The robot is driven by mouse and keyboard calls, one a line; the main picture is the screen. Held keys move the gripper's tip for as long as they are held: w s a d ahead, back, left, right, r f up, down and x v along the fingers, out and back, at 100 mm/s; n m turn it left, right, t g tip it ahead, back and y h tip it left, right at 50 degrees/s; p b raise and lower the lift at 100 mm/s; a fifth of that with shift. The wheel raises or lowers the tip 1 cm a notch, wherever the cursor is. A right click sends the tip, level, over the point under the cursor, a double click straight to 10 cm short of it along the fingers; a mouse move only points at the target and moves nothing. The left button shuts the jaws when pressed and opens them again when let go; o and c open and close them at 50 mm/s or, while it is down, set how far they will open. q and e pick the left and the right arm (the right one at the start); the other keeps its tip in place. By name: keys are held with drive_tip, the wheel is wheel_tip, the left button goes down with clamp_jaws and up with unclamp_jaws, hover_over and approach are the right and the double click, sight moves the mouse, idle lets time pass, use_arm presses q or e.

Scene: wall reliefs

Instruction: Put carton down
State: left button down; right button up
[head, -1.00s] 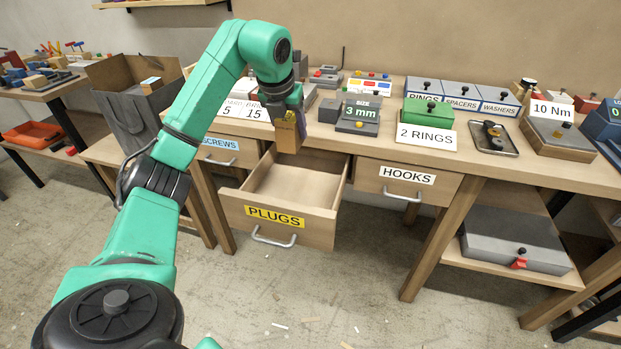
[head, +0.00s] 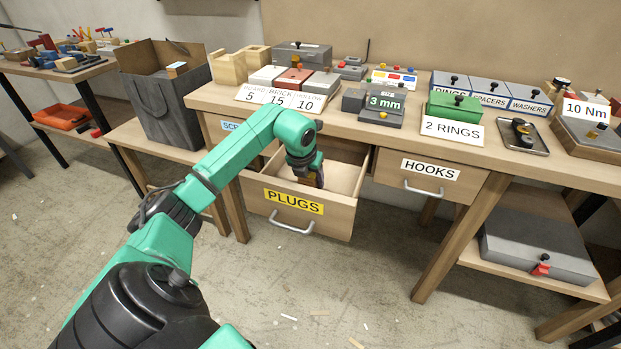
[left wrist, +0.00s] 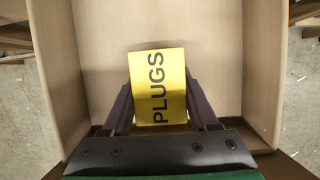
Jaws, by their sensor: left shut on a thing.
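The carton shows in the left wrist view as a yellow face marked PLUGS (left wrist: 158,88), between the two dark fingers of my left gripper (left wrist: 158,105). In the head view my left gripper (head: 312,176) reaches down into the open PLUGS drawer (head: 292,203), shut on the carton, which is mostly hidden there by the arm and gripper. The pale drawer floor (left wrist: 215,60) lies beneath the carton; I cannot tell whether the two touch. The rest of the drawer that shows is empty. My right gripper is not in view.
The closed HOOKS drawer (head: 430,176) is to the right. The bench top above holds labelled boxes, including a green box (head: 454,105) and a 3 mm block (head: 382,105). A grey bin (head: 165,95) stands at the left.

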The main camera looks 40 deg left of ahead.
use_arm(q)
drive_tip(key=shift+c, duration=0.8)
unclamp_jaws()
drive_tip(key=v, duration=1.2)
